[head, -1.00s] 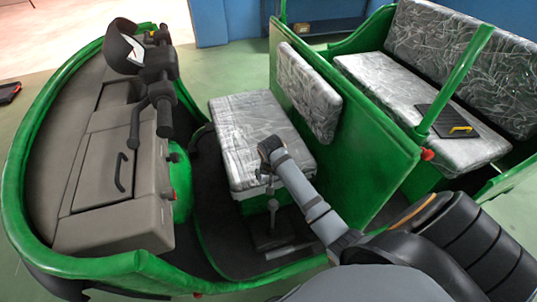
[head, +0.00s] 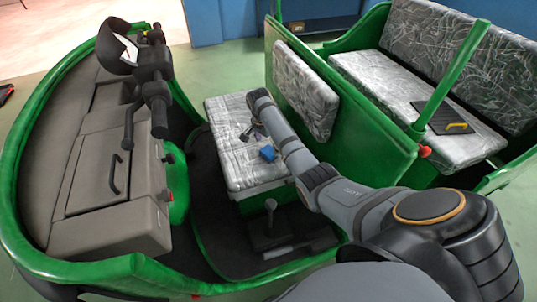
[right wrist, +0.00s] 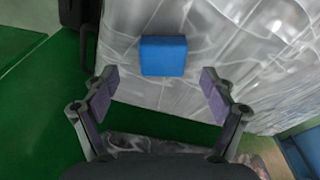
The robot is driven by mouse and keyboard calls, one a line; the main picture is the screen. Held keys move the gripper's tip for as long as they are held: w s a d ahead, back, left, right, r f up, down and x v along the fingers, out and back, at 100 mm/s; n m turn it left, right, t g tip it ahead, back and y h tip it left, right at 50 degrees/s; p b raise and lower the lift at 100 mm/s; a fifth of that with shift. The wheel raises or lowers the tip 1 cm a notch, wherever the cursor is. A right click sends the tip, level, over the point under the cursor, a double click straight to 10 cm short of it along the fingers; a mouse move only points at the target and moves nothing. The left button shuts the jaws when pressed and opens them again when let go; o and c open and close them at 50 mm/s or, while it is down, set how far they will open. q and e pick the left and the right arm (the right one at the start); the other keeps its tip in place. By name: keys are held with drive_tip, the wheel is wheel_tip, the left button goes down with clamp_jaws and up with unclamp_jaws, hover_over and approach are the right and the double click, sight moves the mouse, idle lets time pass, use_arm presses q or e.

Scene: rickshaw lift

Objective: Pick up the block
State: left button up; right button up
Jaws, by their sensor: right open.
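A small blue block (head: 268,153) lies on the plastic-covered driver's seat (head: 229,122) of the green rickshaw. It also shows in the right wrist view (right wrist: 163,56), at the upper middle. My right gripper (head: 252,133) is over the seat, close to the block and apart from it. In the right wrist view my right gripper (right wrist: 158,90) is open and empty, with its fingers spread to both sides below the block. My left gripper is in neither view.
The green partition with its backrest (head: 305,91) stands close beside my right arm. The handlebar (head: 157,88) and dashboard are to the left. A black clipboard-like item (head: 446,118) with a yellow part lies on the rear bench (head: 390,88). A floor lever (head: 270,213) stands in front of the seat.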

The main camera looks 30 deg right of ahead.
sight(269, 151)
drive_tip(key=f, duration=0.3)
drive_tip(key=d+f, duration=0.1)
drive_tip(key=f, duration=0.1)
drive_tip(key=shift+w+f, duration=0.1)
drive_tip(key=shift+w, duration=0.2)
drive_tip(key=c, duration=1.4)
drive_tip(key=shift+o, duration=0.2)
drive_tip(key=shift+r, duration=0.2)
